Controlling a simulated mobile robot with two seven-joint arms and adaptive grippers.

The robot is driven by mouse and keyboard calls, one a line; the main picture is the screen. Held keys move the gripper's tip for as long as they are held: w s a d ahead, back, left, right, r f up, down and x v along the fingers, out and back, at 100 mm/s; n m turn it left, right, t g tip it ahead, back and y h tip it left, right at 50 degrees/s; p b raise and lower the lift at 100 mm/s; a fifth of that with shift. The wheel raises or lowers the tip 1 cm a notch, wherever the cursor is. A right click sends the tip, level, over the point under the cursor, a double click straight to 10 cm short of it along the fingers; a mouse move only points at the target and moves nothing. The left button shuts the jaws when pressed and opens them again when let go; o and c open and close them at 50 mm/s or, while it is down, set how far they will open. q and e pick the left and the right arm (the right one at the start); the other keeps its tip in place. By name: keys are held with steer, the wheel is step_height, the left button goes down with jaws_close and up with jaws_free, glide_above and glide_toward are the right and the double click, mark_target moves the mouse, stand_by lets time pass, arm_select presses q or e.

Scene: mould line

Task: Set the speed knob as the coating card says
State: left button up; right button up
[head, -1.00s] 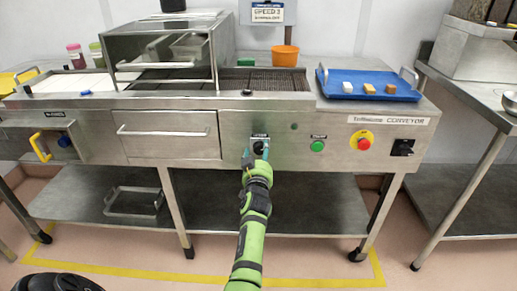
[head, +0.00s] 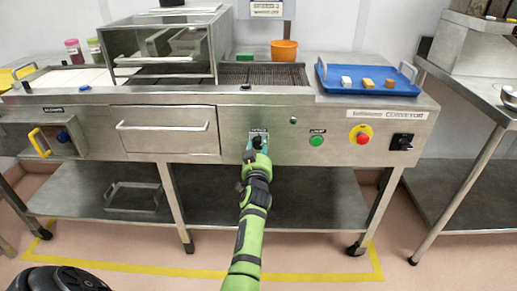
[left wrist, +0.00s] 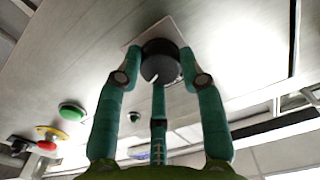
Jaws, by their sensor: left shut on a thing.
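The black speed knob (head: 257,143) is on the conveyor's front panel, below a small label. In the left wrist view the round knob (left wrist: 160,64) shows a short white pointer line near its lower right edge. My left gripper (head: 257,149) is at the knob. In the left wrist view its teal fingers (left wrist: 161,74) are closed around the knob's sides, with a third finger below. The card (head: 266,8) on the back wall is cut by the top edge, and its remaining small print is too small to read. My right gripper is not in view.
To the right on the panel are a green button (head: 316,141), a red stop button (head: 362,138) on yellow and a black switch (head: 402,141). A drawer handle (head: 163,126) lies left. A blue tray (head: 340,93), orange bucket (head: 284,50) and glass-sided hood (head: 165,45) stand above.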

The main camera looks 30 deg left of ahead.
arm_select(q)
steer(key=m, duration=0.2)
steer(key=shift+a+f+m, duration=0.1)
steer(key=shift+m, duration=0.2)
steer(key=m, duration=0.2)
steer(key=shift+m, duration=0.3)
steer(key=m, duration=0.5)
steer(key=shift+s+a, duration=0.1)
steer(key=shift+m, duration=0.3)
steer(key=o, duration=1.1)
steer(key=shift+a, duration=0.1)
steer(key=shift+o, duration=0.2)
steer(key=shift+d, duration=0.2)
steer(key=v, duration=1.1)
steer(key=shift+s+d, duration=0.2)
steer(key=shift+s, duration=0.2)
